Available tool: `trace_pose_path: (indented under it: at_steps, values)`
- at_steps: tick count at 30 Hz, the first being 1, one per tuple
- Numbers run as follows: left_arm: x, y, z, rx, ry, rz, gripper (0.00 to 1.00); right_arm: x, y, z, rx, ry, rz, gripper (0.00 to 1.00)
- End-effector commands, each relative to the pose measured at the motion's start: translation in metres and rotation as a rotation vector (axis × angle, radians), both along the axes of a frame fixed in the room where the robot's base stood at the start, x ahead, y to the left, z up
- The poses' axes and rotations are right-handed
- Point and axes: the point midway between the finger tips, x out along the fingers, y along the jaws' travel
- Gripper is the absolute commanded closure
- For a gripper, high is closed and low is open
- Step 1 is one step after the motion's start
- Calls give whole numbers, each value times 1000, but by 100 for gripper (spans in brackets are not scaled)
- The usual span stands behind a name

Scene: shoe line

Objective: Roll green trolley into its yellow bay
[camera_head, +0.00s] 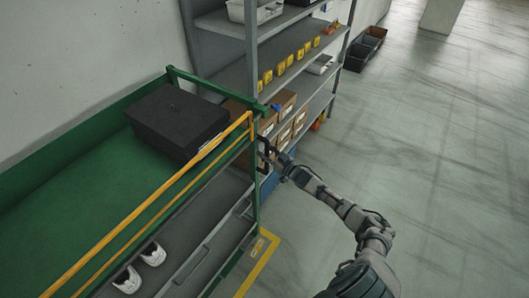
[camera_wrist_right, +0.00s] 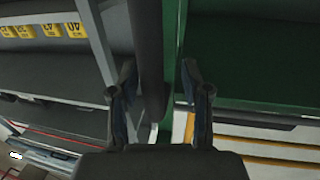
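The green trolley (camera_head: 70,170) stands along the wall at the left, with a green top deck, a yellow rail (camera_head: 150,205) and green corner posts. A black box (camera_head: 178,120) lies on its deck. Yellow floor tape (camera_head: 262,262) shows beside the trolley's near corner; most of the bay is hidden. My right gripper (camera_head: 265,150) is at the trolley's right end by a dark handle. In the right wrist view, its fingers (camera_wrist_right: 158,98) are apart with a dark bar (camera_wrist_right: 148,45) between them; a gap shows at the right finger. My left gripper is out of view.
A grey shelf rack (camera_head: 225,65) with yellow tags and cardboard boxes (camera_head: 285,130) stands just behind the trolley's end. White shoes (camera_head: 153,254) lie on the lower grey shelf. Dark bins (camera_head: 365,48) sit on the floor farther back. The floor at the right is clear.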

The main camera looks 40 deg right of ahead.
Motion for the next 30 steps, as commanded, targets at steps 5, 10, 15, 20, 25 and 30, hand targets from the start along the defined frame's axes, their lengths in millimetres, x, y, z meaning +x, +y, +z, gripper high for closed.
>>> trace_pose_path:
  at_steps: [5,10,15,20,25,30]
  values:
    - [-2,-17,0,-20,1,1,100,-2,0,0,-1,0,-1,52]
    - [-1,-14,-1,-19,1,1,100,-19,0,0,-4,2,0,52]
    - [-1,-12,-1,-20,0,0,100,-51,-3,0,-6,4,0,52]
    - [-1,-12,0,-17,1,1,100,-80,-9,-1,-4,4,0,52]
    - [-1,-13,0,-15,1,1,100,-104,-15,-2,-2,5,0,52]
    - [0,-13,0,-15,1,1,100,-115,-17,-1,-2,2,0,52]
